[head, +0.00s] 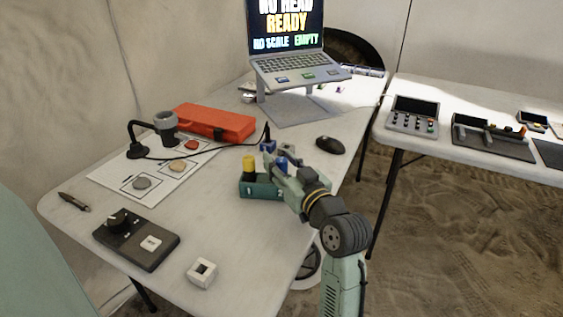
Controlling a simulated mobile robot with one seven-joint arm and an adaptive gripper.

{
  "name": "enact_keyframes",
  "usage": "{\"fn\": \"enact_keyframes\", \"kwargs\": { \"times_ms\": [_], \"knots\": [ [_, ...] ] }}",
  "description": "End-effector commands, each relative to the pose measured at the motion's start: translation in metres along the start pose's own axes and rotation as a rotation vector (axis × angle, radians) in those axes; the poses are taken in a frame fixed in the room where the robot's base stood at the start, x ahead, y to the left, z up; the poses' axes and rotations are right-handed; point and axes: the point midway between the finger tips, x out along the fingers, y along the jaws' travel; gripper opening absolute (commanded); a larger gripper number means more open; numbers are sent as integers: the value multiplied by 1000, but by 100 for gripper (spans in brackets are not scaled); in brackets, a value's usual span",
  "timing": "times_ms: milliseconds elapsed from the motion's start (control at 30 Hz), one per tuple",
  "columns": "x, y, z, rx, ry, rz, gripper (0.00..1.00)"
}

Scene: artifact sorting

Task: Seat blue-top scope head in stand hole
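A teal block (258,190) on the table holds a yellow-topped piece (249,164). A blue-topped piece (281,162) shows beside it, partly covered by my gripper (277,158). Another small blue part (268,146) shows just beyond; I cannot tell whether it belongs to the gripper. My gripper reaches in from the lower right, over the block's right end. Its fingers overlap the blue parts, so their opening and any contact are unclear. A black stand (138,151) with a curved arm and a grey cup-shaped holder (165,121) is at the left; its hole is hard to see.
A red case (215,123) lies behind the white sheet (117,180) with several discs. A laptop (300,68) reading "NO HEAD READY" stands at the back. A mouse (330,145), a knob box (136,239) and a white cube (202,273) are nearby. A cable crosses the table's middle.

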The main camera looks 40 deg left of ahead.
Motion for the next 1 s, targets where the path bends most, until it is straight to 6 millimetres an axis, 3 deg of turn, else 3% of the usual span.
{"fn": "enact_keyframes", "kwargs": {
  "times_ms": [100,467,800,1000],
  "knots": [
    [0,0,0,0,0,0,46],
    [-5,0,1,1,-1,1,46],
    [-59,1,0,1,0,3,46],
    [-74,0,0,0,0,1,46]
  ]
}}
